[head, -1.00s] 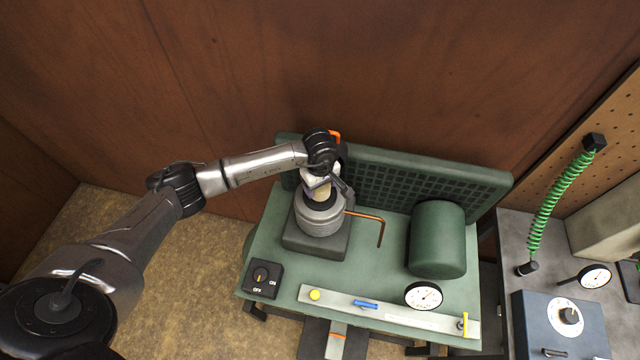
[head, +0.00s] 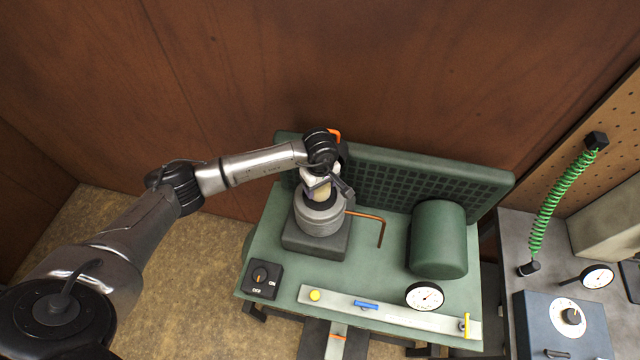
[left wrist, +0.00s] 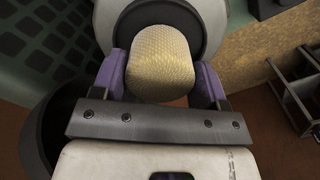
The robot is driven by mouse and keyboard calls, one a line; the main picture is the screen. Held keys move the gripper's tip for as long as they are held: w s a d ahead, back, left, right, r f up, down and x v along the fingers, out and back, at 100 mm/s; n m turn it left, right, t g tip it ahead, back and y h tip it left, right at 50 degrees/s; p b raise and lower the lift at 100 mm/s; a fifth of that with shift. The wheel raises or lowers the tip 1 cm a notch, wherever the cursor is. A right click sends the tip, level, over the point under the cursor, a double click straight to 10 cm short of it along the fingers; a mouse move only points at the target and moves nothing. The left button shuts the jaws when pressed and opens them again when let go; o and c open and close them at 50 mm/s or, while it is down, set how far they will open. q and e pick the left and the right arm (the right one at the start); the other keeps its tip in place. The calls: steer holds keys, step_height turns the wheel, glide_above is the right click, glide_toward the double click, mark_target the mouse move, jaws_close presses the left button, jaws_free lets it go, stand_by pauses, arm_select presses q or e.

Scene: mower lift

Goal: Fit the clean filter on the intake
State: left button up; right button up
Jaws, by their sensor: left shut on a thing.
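The clean filter (left wrist: 160,62) is a cream, mesh-textured cylinder with a rounded end. In the left wrist view it sits between the purple finger pads of my left gripper (left wrist: 158,75), which is shut on it. In the head view the gripper (head: 320,192) is at the top of the grey ribbed cylinder (head: 319,218) on the dark block, and the filter shows only in part. In the wrist view a dark round opening with a pale rim (left wrist: 214,18) lies right behind the filter. I cannot tell whether the filter is seated on the intake. My right gripper is not in view.
The green bench (head: 264,300) carries an ON/OFF switch (head: 262,278), a green tank (head: 438,240), a copper pipe (head: 381,232), a gauge (head: 424,296) and a strip with coloured valves (head: 388,314). A green grille panel (head: 480,183) stands behind. A grey side bench is at right.

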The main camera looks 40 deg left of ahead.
arm_select(q)
steer(key=shift+f+b, duration=0.4)
steer(key=shift+f, duration=0.1)
steer(key=o, duration=0.6)
steer(key=shift+r, duration=0.1)
steer(key=shift+o, duration=0.2)
steer(key=shift+r+p, duration=0.9)
steer(key=shift+r, duration=0.6)
steer(key=shift+r+p, duration=1.45)
steer(key=shift+r, duration=1.35)
steer(key=shift+r+p, duration=0.5)
steer(key=shift+r, duration=0.7)
